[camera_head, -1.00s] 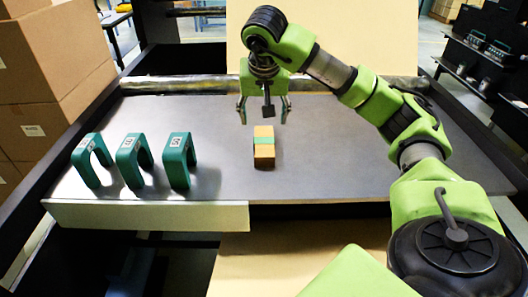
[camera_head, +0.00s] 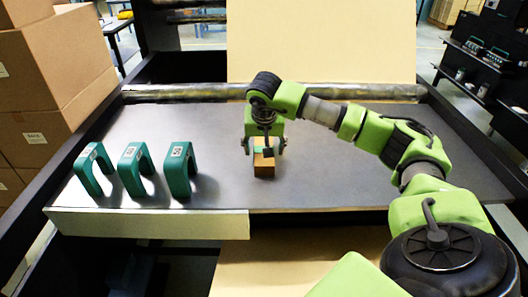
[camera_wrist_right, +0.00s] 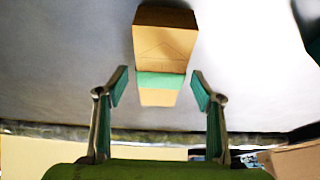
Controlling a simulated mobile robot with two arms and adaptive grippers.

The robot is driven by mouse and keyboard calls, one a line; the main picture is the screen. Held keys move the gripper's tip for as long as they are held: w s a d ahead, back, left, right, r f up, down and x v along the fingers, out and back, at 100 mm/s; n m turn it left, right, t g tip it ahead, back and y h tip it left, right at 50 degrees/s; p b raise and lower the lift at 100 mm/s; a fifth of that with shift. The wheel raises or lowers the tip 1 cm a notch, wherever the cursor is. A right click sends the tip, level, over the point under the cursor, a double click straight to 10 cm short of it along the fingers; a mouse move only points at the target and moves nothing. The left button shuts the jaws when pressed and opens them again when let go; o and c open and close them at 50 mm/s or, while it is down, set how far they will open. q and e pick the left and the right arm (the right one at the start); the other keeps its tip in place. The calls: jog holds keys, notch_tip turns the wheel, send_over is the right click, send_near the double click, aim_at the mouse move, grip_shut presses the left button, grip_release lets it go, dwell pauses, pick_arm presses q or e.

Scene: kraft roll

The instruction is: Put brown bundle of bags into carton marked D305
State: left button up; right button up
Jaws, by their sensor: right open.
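The brown bundle of bags (camera_head: 264,169) lies on the grey table top with a green band around it. No carton label reading D305 can be made out. My left gripper is out of view.
Three green arch-shaped holders (camera_head: 133,171) stand on the table's left side. Stacked brown cartons (camera_head: 60,62) with small labels stand at the far left. A metal roller (camera_head: 190,91) and a tan sheet (camera_head: 320,42) are behind the table. The table's right part is clear.

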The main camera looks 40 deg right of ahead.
jog(key=shift+w+d+f, duration=0.15)
jog(key=shift+w+f, duration=0.05)
jog(key=shift+f, duration=0.45)
jog(key=c, duration=1.3)
jog(key=shift+r, duration=0.15)
jog(key=shift+r+b, duration=0.4)
jog(key=shift+r, duration=0.25)
jog(key=v, duration=0.3)
jog(key=b+v, duration=0.1)
jog(key=v, duration=0.1)
jog(key=s+a+v, duration=0.1)
jog(key=v, duration=0.2)
jog(key=shift+s+b, duration=0.2)
jog(key=shift+b, duration=0.15)
jog(key=s+a+r, duration=0.4)
jog(key=s+a, duration=0.1)
jog(key=s, duration=0.1)
jog(key=a+f+n+y, duration=0.1)
jog(key=a+f+n, duration=0.3)
jog(key=a, duration=0.5)
jog(key=s+a+f+n+t+y, duration=0.1)
jog(key=a+f+n, duration=0.3)
jog(key=a, duration=0.5)
jog(key=shift+s+a+f+y, duration=0.25)
jog(key=shift+s+f+y, duration=0.15)
jog(key=shift+f, duration=0.55)
